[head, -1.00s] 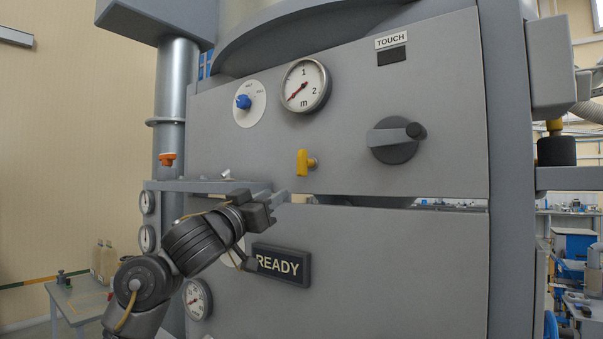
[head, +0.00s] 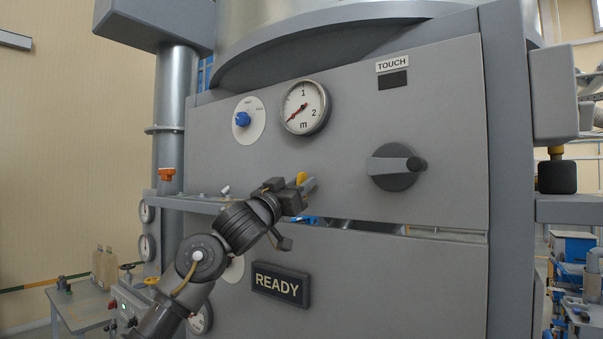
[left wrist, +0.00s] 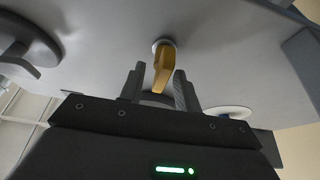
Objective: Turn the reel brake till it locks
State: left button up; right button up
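A yellow lever (head: 301,178) sticks out of the grey panel below the round gauge; no label on it shows. My left gripper (head: 303,187) is in front of it and partly hides it in the head view. In the left wrist view the yellow lever (left wrist: 164,66) hangs from its round pivot, its lower end between the two fingers of my left gripper (left wrist: 160,85). The fingers are apart, with a gap beside the lever, so the gripper is open. No thing in view is marked as the reel brake. My right gripper is not in view.
The panel (head: 430,110) also bears a blue selector knob (head: 242,119), a gauge (head: 305,107) and a dark rotary handle (head: 397,166). A READY sign (head: 280,285) is below. A narrow ledge (head: 195,203) runs left of the gripper.

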pick_arm(q)
jog(key=shift+w+d+r, duration=0.2)
jog(key=shift+w+d, duration=0.05)
jog(key=shift+w, duration=0.1)
grip_shut()
